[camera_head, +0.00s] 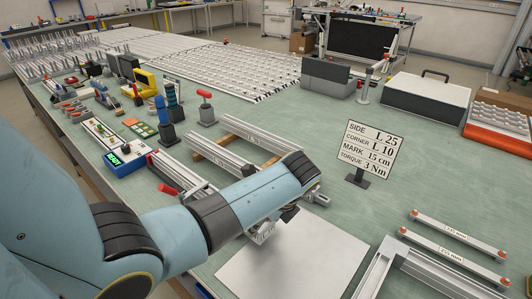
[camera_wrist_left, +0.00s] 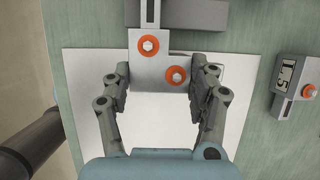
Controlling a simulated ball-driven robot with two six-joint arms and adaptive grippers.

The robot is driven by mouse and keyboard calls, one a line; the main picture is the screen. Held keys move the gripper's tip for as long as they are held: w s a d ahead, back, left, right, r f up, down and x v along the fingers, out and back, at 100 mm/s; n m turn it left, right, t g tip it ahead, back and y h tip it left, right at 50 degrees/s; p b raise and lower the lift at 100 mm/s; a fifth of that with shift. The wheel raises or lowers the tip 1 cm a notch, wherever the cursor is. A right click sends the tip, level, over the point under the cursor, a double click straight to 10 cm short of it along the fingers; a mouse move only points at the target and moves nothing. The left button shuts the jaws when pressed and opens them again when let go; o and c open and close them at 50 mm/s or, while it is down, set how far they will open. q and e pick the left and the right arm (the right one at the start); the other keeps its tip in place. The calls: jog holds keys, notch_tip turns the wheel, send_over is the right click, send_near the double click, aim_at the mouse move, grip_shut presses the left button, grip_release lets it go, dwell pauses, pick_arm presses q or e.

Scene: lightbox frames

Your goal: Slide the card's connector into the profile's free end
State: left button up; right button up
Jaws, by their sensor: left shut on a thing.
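The card (camera_head: 369,150) stands on the table and reads SIDE L 25, CORNER L 10, MARK 15 cm, TORQUE 3 Nm. My left gripper (camera_head: 274,222) is low over a white board (camera_head: 310,255). In the left wrist view its fingers (camera_wrist_left: 162,90) are shut on a grey metal connector (camera_wrist_left: 150,72) with two orange-ringed screws. A slotted light bar (camera_wrist_left: 150,12) extends above the connector; I cannot tell whether they are joined. The held connector also shows in the head view (camera_head: 262,232), its label unreadable. My right gripper is not in view.
Another connector marked L 5 (camera_wrist_left: 290,80) lies to the right. Aluminium profiles (camera_head: 215,152) lie on wooden strips behind my left arm. Two labelled bars (camera_head: 455,235) and a corner frame (camera_head: 385,262) lie front right.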

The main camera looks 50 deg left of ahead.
pick_arm(q)
jog(key=shift+s+a, duration=0.15)
jog(key=shift+a, duration=0.9)
jog(key=shift+s+a, duration=0.1)
jog(key=shift+a, duration=0.9)
jog(key=o, duration=1.3)
jog(key=shift+d+r, duration=0.1)
jog(key=shift+r, duration=0.1)
jog(key=v, duration=1.1)
jog(key=shift+d+r, duration=0.1)
jog(key=shift+r, duration=0.2)
jog(key=shift+f, duration=0.1)
